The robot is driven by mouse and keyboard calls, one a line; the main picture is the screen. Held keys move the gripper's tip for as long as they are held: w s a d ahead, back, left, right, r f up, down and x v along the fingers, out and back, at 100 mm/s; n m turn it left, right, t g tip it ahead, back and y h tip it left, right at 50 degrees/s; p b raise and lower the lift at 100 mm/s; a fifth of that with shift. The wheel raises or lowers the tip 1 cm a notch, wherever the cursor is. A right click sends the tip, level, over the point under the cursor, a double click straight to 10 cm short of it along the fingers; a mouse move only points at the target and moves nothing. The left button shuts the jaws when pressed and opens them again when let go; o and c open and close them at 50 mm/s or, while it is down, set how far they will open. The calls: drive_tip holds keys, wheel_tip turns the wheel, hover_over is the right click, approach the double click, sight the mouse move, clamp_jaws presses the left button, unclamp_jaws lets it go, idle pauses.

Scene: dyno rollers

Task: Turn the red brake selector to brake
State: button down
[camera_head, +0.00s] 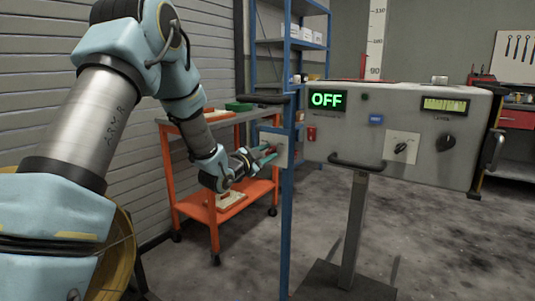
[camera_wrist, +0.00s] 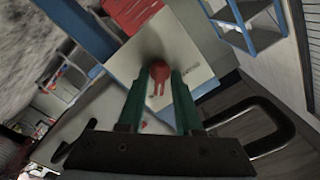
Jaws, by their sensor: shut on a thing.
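The red brake selector (camera_wrist: 159,72) is a small knob on a pale square plate (camera_wrist: 190,50), seen in the wrist view. In the head view the plate (camera_head: 281,151) is fixed to a blue post. My gripper (camera_wrist: 159,76) has its two green fingers on either side of the selector and is shut on it. In the head view my gripper (camera_head: 264,155) reaches the plate from the left, and its fingers largely hide the selector. The selector's markings are too small to read.
A grey console (camera_head: 340,150) on a pedestal stands right of the post. Its display (camera_head: 327,99) reads OFF in green. It carries black knobs (camera_head: 446,142) and a front handle (camera_head: 355,162). An orange cart (camera_head: 183,190) stands behind my arm. Open floor lies in front.

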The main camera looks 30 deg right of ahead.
drive_tip(key=n+b, duration=0.1)
drive_tip(key=n, duration=0.7)
drive_tip(key=shift+a+n, duration=0.1)
drive_tip(key=shift+n, duration=0.2)
drive_tip(key=n+p, duration=0.1)
drive_tip(key=n, duration=0.4)
drive_tip(key=shift+w, duration=0.1)
drive_tip(key=shift+n+p, duration=0.6)
drive_tip(key=shift+n, duration=1.6)
drive_tip(key=c, duration=0.9)
unclamp_jaws()
